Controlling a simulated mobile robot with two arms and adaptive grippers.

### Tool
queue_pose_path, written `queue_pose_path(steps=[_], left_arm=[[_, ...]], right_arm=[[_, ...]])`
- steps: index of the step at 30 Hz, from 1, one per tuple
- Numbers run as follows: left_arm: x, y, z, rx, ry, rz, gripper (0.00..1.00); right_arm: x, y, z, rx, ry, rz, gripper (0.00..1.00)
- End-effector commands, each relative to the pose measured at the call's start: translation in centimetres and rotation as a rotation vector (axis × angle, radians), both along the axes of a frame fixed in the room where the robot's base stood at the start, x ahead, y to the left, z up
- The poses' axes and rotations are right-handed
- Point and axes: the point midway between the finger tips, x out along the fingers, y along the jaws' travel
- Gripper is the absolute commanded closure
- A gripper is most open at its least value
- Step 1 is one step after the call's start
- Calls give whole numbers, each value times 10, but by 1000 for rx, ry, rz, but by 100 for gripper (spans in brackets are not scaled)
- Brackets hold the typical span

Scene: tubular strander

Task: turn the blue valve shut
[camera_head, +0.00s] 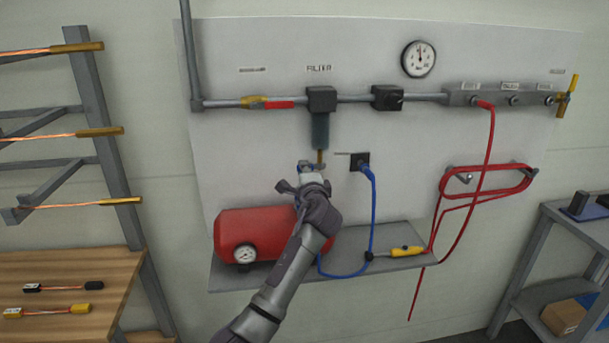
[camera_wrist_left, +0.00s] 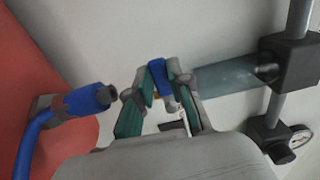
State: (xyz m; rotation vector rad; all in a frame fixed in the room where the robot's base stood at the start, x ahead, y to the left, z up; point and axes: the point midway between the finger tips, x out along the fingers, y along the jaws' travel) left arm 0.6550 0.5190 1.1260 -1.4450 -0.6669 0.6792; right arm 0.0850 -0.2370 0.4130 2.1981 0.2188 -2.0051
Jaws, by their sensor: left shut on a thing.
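The blue valve (camera_head: 305,166) is a small blue handle below the dark filter bowl (camera_head: 320,131), next to a short brass stem (camera_head: 320,158). My left gripper (camera_head: 312,172) reaches up to it from below and partly hides it. In the left wrist view, my left gripper (camera_wrist_left: 161,100) has its two green-padded fingers on either side of the blue valve (camera_wrist_left: 158,74), shut on it. The exact angle of the handle is hard to tell. The filter bowl (camera_wrist_left: 225,78) lies just beyond the fingers. My right gripper is not in view.
A red tank (camera_head: 255,228) with a gauge sits on the grey shelf (camera_head: 400,260) behind my left arm. A blue hose (camera_head: 373,210) hangs right of the gripper. A blue hose coupling (camera_wrist_left: 85,100) lies left of the fingers. A red hose (camera_head: 487,150) hangs farther right.

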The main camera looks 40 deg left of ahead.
Motion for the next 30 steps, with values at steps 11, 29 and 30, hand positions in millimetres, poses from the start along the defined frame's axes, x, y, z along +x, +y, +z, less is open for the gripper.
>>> queue_pose_path(steps=[11, 29, 30], left_arm=[[0, 0, -3, -27, -27, 0, 100], [0, 0, -4, -27, -23, 0, 55], [0, 0, -4, -25, -22, 0, 55]], right_arm=[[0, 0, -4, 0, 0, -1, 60], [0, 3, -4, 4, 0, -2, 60], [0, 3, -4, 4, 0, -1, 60]])
